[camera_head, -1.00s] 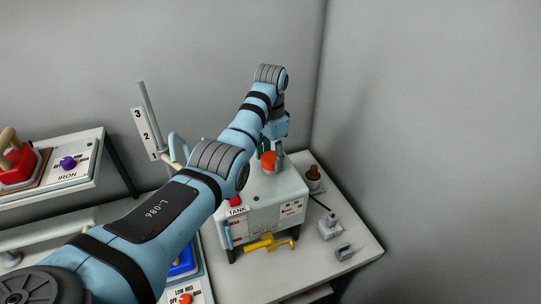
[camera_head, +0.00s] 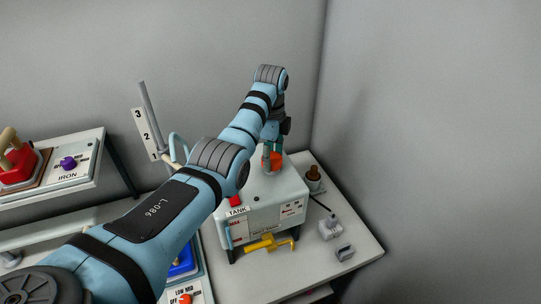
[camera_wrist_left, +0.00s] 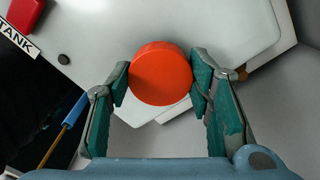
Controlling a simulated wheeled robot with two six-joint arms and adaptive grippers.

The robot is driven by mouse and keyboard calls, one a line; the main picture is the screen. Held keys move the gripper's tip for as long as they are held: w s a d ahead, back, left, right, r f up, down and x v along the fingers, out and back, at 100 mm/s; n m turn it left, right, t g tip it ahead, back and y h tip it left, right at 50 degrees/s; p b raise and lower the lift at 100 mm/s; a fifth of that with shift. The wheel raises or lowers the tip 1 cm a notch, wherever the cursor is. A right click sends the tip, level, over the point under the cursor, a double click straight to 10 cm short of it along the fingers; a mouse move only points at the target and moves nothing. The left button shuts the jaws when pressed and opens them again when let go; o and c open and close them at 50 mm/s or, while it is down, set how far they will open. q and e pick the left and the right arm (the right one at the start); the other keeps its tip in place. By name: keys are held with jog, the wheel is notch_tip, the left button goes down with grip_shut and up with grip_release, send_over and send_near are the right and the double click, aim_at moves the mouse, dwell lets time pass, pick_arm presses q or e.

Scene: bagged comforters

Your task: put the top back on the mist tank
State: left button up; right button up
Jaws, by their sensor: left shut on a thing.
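The mist tank (camera_head: 262,217) is a pale box labelled TANK, standing on the table at the right. An orange-red round cap (camera_head: 272,161) is at the top of the tank, and it also shows in the left wrist view (camera_wrist_left: 161,73). My left gripper (camera_head: 273,152) points down over the tank with its green-padded fingers on both sides of the cap, shut on it. Whether the cap is seated on an opening or held just above it cannot be told, since the cap hides what is under it. My right gripper is not in view.
A yellow valve handle (camera_head: 268,243) sticks out at the tank's front. A brown-topped pot (camera_head: 313,175) and small grey metal parts (camera_head: 330,228) lie to the tank's right. A red iron (camera_head: 17,163) stands at the far left. A wall is close behind.

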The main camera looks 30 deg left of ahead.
pick_arm(q)
jog(key=m, duration=0.4)
jog(key=shift+f, duration=0.1)
jog(key=shift+m, duration=0.9)
jog(key=m, duration=0.3)
jog(key=shift+m, duration=0.3)
jog(key=m, duration=0.3)
jog(key=shift+d+f+m, duration=0.1)
jog(key=shift+m, duration=0.3)
jog(key=o, duration=1.9)
jog(key=shift+w, duration=0.1)
jog(key=shift+o, duration=0.2)
